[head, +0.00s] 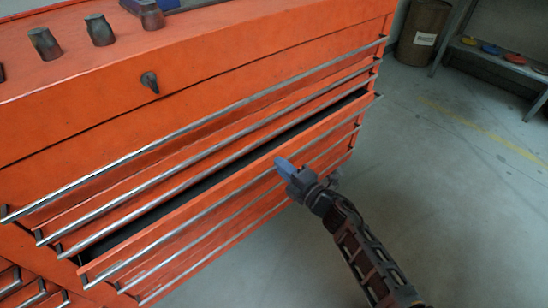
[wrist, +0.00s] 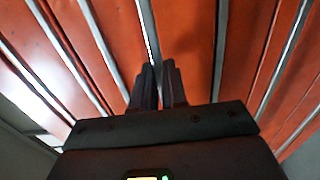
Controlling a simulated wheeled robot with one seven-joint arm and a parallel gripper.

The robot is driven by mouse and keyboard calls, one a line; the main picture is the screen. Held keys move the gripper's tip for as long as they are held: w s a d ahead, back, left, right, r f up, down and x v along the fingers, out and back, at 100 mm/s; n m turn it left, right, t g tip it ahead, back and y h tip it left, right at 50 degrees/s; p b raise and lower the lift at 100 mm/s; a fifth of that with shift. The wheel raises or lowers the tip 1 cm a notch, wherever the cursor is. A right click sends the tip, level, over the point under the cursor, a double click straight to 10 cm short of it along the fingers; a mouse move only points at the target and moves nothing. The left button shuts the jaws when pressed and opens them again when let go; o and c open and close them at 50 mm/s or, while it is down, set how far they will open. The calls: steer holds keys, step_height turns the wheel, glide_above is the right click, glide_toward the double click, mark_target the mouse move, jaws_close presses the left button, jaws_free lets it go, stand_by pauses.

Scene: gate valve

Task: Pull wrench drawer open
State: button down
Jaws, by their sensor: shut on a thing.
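The wrench drawer (head: 180,217) is the orange drawer of the tool chest that stands partly out, with a dark gap behind its front. Its long metal handle (head: 150,244) runs slantwise along the front. My gripper (head: 283,164) is at this handle, right of its middle, and is shut on it. In the wrist view my gripper (wrist: 158,76) has its two fingers close together, with the metal handle bar (wrist: 149,35) running down between them. The inside of the drawer is too dark to see.
The orange tool chest (head: 60,110) has several other drawers with like handles close above and below. Sockets (head: 100,30) stand on its top. Open concrete floor (head: 440,190) lies to the right. A brown barrel (head: 423,32) and a shelf (head: 500,62) stand at the back right.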

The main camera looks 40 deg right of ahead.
steer(key=s, duration=2.5)
steer(key=shift+s+d, duration=0.15)
steer(key=shift+d, duration=0.15)
steer(key=c, duration=1.2)
jaws_free()
steer(key=shift+o, duration=0.2)
steer(key=shift+s, duration=0.1)
steer(key=s, duration=0.7)
steer(key=shift+s, duration=0.3)
steer(key=s+a+r+m+g+p, duration=0.1)
steer(key=s+a+r+m+p, duration=0.1)
steer(key=r+m, duration=0.4)
steer(key=s+a+r+m+g+p, duration=0.1)
steer(key=a+r+m+p, duration=0.3)
steer(key=r, duration=0.9)
steer(key=s+a+r+m+g+p, duration=0.1)
steer(key=s+a+r+m+p, duration=0.2)
steer(key=a+r+m, duration=0.5)
steer(key=shift+s+r+p, duration=0.15)
steer(key=shift+r+p, duration=0.45)
steer(key=shift+r, duration=0.35)
